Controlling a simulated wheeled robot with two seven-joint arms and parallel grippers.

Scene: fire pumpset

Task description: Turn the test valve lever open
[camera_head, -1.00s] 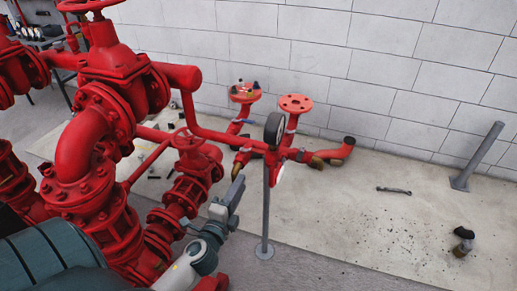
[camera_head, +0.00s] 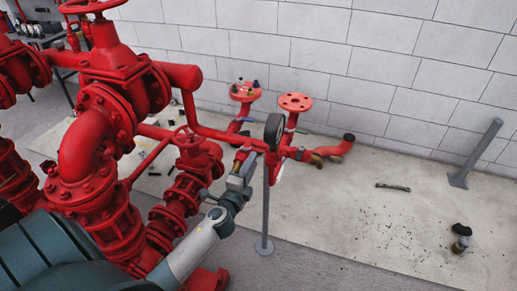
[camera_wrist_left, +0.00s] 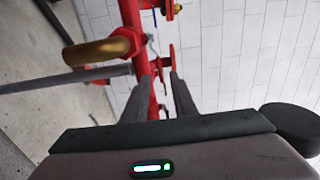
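The test pipework (camera_head: 265,146) is red and stands before the wall, with brass hose outlets. A small blue lever (camera_head: 243,120) shows below the left red flange, and another blue lever (camera_head: 301,131) below the right one. I cannot tell which is the test valve lever. My left gripper (camera_head: 248,162) is just in front of the pipework in the head view, below the levers. No contact is visible. My right gripper is out of view.
Large red pump pipes (camera_head: 105,150) fill the left. A leaning grey post (camera_head: 475,155) and a wrench (camera_head: 393,188) are at right. The floor at right is mostly open.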

